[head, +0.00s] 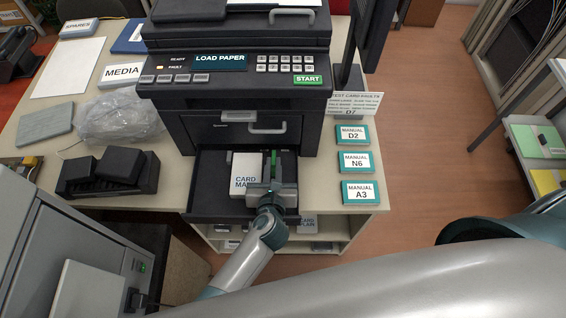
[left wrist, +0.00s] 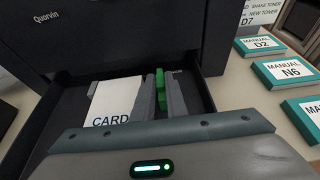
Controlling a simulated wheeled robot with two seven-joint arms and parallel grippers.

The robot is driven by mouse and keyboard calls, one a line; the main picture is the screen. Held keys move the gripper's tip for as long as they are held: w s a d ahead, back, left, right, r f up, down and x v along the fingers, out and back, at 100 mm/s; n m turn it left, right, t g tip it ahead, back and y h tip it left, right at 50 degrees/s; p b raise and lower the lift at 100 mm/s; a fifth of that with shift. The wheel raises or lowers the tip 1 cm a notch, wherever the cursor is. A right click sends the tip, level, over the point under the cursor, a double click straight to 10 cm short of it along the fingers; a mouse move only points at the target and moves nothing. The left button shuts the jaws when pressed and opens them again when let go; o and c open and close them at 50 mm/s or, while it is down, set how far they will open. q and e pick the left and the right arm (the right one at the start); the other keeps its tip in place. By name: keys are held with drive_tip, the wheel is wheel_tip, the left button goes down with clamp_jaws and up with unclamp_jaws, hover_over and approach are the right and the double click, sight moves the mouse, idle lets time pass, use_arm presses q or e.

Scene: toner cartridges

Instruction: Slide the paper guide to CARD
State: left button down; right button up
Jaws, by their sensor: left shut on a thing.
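The printer (head: 230,85) has its paper drawer (head: 210,190) pulled open at the front. A white stack marked CARD (head: 244,172) lies in the drawer; it also shows in the left wrist view (left wrist: 108,100). The green paper guide (head: 274,158) stands upright just right of the stack, and also shows in the left wrist view (left wrist: 161,90). My left gripper (head: 272,184) reaches into the drawer from the front and is shut on the guide, one finger on each side. The left finger is beside the stack's right edge; I cannot tell whether they touch. My right gripper is not in view.
Manuals D2 (head: 353,135), N6 (head: 356,162) and A3 (head: 361,192) lie right of the printer. A black device (head: 107,172) and a clear plastic bag (head: 118,116) lie left of it. The printer's display (head: 219,62) reads LOAD PAPER. The drawer's left part is bare.

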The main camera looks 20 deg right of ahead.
use_arm(q)
drive_tip(key=c, duration=1.8)
unclamp_jaws()
drive_tip(key=shift+o, duration=0.2)
drive_tip(key=shift+s, duration=0.1)
drive_tip(key=shift+s+a+r, duration=0.15)
drive_tip(key=shift+s+r, duration=0.05)
drive_tip(key=shift+s, duration=0.3)
drive_tip(key=b+v, duration=0.3)
drive_tip(key=v, duration=1.1)
drive_tip(key=shift+s+a+r, duration=0.1)
drive_tip(key=shift+s, duration=0.2)
drive_tip(key=shift+s+a+r+b, duration=0.2)
drive_tip(key=shift+s+r+b, duration=0.2)
drive_tip(key=shift+s, duration=0.2)
